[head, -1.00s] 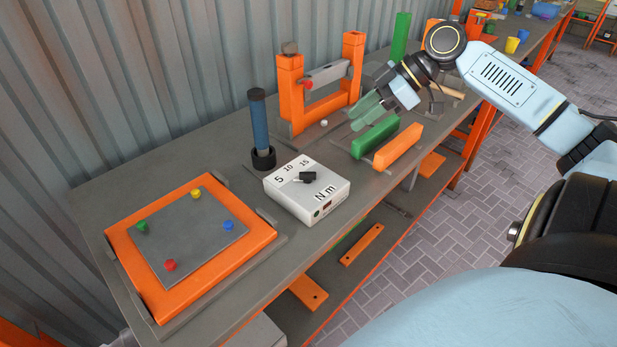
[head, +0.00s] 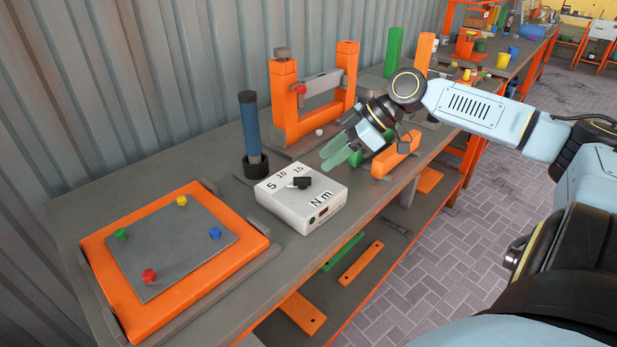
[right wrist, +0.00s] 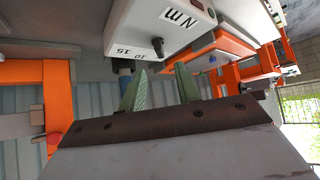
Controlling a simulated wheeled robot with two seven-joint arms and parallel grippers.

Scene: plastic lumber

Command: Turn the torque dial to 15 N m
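The torque box (head: 318,211) is a white block on the grey bench, with 5, 10, 15 and "N m" printed on top. Its black dial (head: 299,183) sits below the numbers; I cannot tell for sure which number it points at. My right gripper (head: 341,155) has green fingers, spread apart and empty, above the bench to the right of and behind the box. In the right wrist view the box (right wrist: 140,18) appears upside down beyond the fingers (right wrist: 160,90), with the dial (right wrist: 158,47) partly visible and apart from them. My left gripper is out of view.
A blue-handled tool (head: 250,125) stands upright in a black holder just behind the box. An orange frame (head: 284,105) stands further back. An orange tray with a grey plate (head: 170,245) and coloured knobs lies left. An orange bar (head: 397,153) lies right, near the gripper.

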